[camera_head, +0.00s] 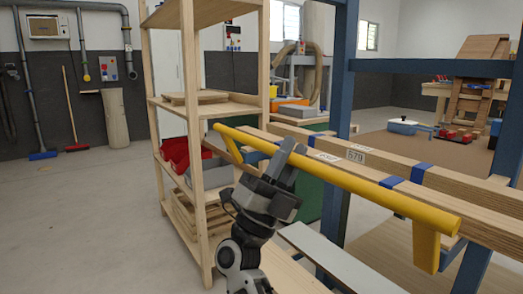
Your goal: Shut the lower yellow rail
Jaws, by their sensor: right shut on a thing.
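A yellow rail (360,186) runs slantwise from the upper left to the lower right, in front of long wooden beams. A yellow arm (427,247) hangs down at its near end and another (230,147) at its far end. Only one yellow rail is in view. My right gripper (287,154) reaches up from below and is shut on the rail left of its middle. The fingers hide a short stretch of the rail. My left gripper is not in view.
The wooden beams (465,190) with blue bands lie just behind the rail, by a blue frame (340,70). A wooden shelf (200,190) with red and grey bins stands close to the left of my right gripper. A pale board (335,260) lies below. The floor (80,220) at left is clear.

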